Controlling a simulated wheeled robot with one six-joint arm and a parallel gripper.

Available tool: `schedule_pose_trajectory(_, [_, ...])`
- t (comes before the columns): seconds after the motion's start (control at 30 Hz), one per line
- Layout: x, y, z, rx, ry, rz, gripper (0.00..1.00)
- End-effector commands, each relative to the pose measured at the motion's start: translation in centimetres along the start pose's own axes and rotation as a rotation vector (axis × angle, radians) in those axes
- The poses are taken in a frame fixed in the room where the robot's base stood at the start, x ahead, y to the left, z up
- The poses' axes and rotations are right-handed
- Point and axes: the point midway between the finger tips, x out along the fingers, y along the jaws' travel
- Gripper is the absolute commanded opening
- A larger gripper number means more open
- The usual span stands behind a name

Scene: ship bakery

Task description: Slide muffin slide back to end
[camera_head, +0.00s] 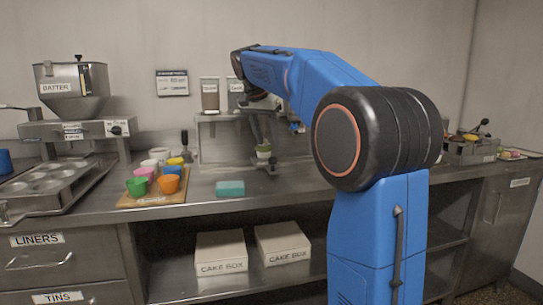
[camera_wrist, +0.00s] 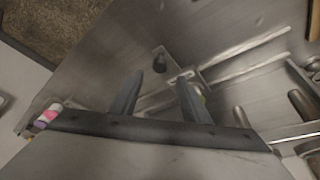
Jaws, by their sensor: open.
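My gripper (camera_head: 262,135) hangs over the back of the steel counter in the head view, in front of a low steel fixture (camera_head: 222,135). In the wrist view my gripper (camera_wrist: 166,80) shows two grey fingers spread apart with nothing held between them. A dark knob (camera_wrist: 158,61) shows just beyond the fingertips, near a metal bracket and parallel rails (camera_wrist: 240,60). A small pale cup with a green part (camera_head: 263,151) is close to the gripper in the head view. An upright dark handle (camera_head: 184,140) stands left of the fixture. I cannot tell which part is the muffin slide.
A board (camera_head: 152,200) with several coloured cups and a teal block (camera_head: 230,188) lie at the counter's front. A batter hopper (camera_head: 72,85) and muffin tin (camera_head: 45,183) are at the left. Cake boxes (camera_head: 220,252) sit on the shelf below.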

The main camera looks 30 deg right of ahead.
Motion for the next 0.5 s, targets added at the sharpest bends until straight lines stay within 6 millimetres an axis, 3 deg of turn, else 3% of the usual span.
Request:
schedule_pose_trajectory(0.3, [5.2,0.1,0.0,0.000,-0.002,0.002,0.42])
schedule_pose_trajectory(0.5, [6.8,0.0,0.0,0.000,-0.001,0.000,0.42])
